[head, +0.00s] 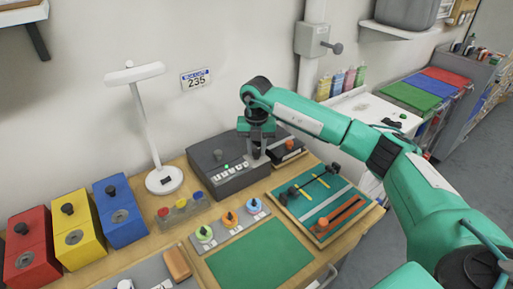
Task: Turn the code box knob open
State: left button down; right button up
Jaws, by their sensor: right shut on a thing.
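The code box (210,157) is a dark grey box at the back of the wooden bench, with a row of pale buttons (225,171) and a small lit green light on its sloped front. My right gripper (262,152) reaches down from above onto the right part of the box. It is shut on the code box knob, which its fingers hide almost fully. How far the knob is turned cannot be told. My left gripper is out of view.
A white lamp (164,180) stands left of the box. Red, yellow and blue bins (120,215) line the left. A green mat (260,257), a tray of coloured rings (230,228) and a tool board (320,203) lie in front. A small dark box (287,150) sits close right.

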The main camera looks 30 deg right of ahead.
aim_at(256, 149)
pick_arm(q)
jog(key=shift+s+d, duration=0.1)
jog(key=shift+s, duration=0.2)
pick_arm(e)
jog(key=shift+m, duration=0.7)
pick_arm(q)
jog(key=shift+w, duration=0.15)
pick_arm(e)
jog(key=shift+r, duration=0.1)
jog(key=o, duration=1)
jog(key=shift+r, duration=0.45)
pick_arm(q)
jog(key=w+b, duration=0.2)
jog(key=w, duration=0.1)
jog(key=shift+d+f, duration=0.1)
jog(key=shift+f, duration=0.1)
pick_arm(e)
notch_tip(256, 149, up, 13)
jog(key=shift+f, duration=0.1)
